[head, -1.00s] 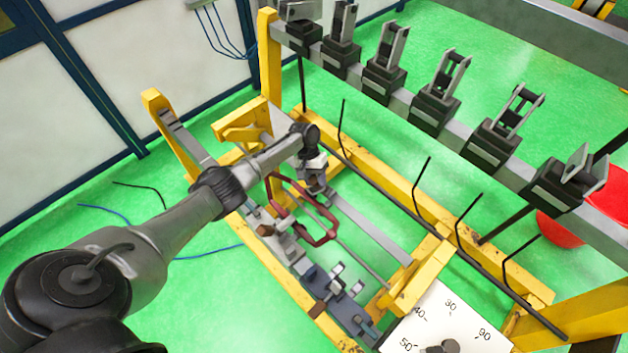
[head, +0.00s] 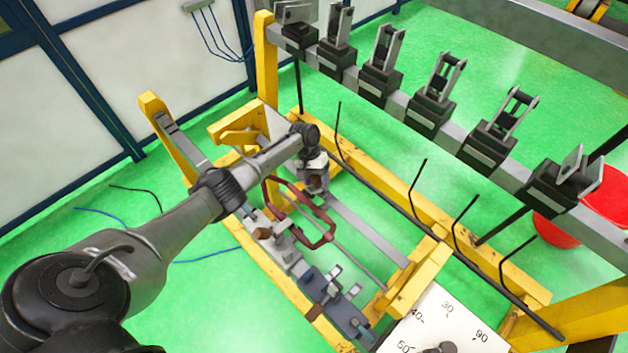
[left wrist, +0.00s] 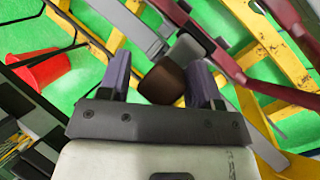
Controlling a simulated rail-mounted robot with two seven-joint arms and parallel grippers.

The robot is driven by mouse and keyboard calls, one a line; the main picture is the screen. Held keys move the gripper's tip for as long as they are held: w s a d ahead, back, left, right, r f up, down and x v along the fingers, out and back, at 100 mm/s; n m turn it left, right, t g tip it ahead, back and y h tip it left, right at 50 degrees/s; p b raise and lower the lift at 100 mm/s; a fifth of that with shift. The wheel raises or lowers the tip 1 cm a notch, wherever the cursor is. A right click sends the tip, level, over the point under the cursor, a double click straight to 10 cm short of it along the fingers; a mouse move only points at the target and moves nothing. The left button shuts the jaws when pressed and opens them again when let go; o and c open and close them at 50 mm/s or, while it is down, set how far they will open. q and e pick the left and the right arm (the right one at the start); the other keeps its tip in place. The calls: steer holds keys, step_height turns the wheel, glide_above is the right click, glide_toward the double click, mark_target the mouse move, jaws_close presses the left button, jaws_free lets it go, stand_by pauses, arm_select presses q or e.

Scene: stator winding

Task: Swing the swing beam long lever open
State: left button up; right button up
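My left arm reaches over the yellow frame (head: 382,190) in the head view, with its left gripper (head: 316,183) above the frame's inside, beside the dark red, many-sided loop (head: 327,222). In the left wrist view the left gripper (left wrist: 160,62) has its two purple fingers apart. A brown-ended block with a grey part (left wrist: 165,82) shows between and beyond them; I cannot tell whether they touch it. It may be the lever's handle, but I cannot tell. A long grey bar (head: 372,234) runs from below the gripper towards the near right. My right gripper is not in view.
A grey beam with several black clamp blocks (head: 430,108) crosses the upper right. A red bucket (head: 608,190) stands at the right. A white dial plate (head: 425,318) is at the near edge. Blue clamps (head: 330,290) sit on the frame's near left side.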

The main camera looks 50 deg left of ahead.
arm_select(q)
steer(key=shift+s+a+f, duration=0.1)
steer(key=shift+s+a, duration=0.05)
steer(key=shift+s, duration=0.1)
steer(key=b+v, duration=0.1)
steer(key=v, duration=1.2)
steer(key=shift+r+b, duration=0.3)
steer(key=shift+b, duration=0.05)
